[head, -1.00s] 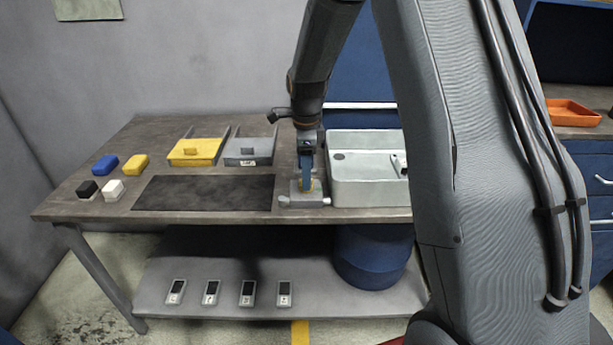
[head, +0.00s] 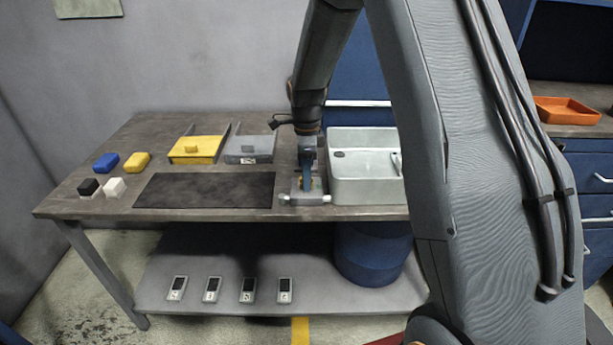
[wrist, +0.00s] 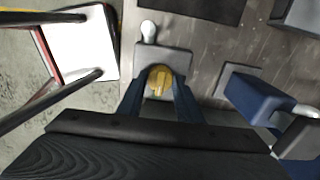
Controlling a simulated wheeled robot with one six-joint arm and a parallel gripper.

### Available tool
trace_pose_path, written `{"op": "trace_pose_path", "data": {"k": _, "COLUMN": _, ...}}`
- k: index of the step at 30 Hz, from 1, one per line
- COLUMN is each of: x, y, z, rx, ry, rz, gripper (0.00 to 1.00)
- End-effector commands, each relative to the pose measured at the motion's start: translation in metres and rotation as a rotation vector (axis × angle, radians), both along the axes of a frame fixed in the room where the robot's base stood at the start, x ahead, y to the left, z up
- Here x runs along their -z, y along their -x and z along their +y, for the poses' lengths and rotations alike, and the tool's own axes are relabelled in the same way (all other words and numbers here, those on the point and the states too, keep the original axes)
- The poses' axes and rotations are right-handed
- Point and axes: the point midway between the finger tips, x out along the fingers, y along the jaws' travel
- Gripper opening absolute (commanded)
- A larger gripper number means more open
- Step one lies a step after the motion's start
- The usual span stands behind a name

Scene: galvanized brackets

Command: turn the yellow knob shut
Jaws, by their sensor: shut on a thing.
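The yellow knob (wrist: 159,80) sits on a grey base block in the wrist view, with a ridge across its top. A white pipe end (wrist: 148,32) sticks out of the block. My gripper (wrist: 160,92) reaches down to the knob, one finger on each side, and is shut on it. In the head view my gripper (head: 307,184) is at the grey block (head: 305,197) near the table's front edge, left of the sink. There the fingers hide most of the knob.
A pale sink (head: 365,190) stands close on the right of my gripper. A black mat (head: 205,190) lies to the left. A yellow bin (head: 197,149) and a grey bin (head: 249,148) are behind the mat. Blue, yellow, black and white blocks lie at the far left.

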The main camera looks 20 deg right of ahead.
Motion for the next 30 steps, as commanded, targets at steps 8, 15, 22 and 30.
{"op": "trace_pose_path", "data": {"k": 8, "x": -0.0005, "y": -0.0001, "z": 0.0, "rx": -0.128, "ry": 0.0, "rz": 0.001, "gripper": 0.1}}
{"op": "trace_pose_path", "data": {"k": 15, "x": -0.0006, "y": -0.0002, "z": 0.0, "rx": -0.337, "ry": 0.0, "rz": 0.0, "gripper": 0.1}}
{"op": "trace_pose_path", "data": {"k": 22, "x": -0.0007, "y": -0.0002, "z": 0.0, "rx": -0.557, "ry": 0.0, "rz": 0.0, "gripper": 0.1}}
{"op": "trace_pose_path", "data": {"k": 30, "x": -0.0008, "y": -0.0003, "z": 0.0, "rx": -0.812, "ry": 0.0, "rz": 0.0, "gripper": 0.1}}
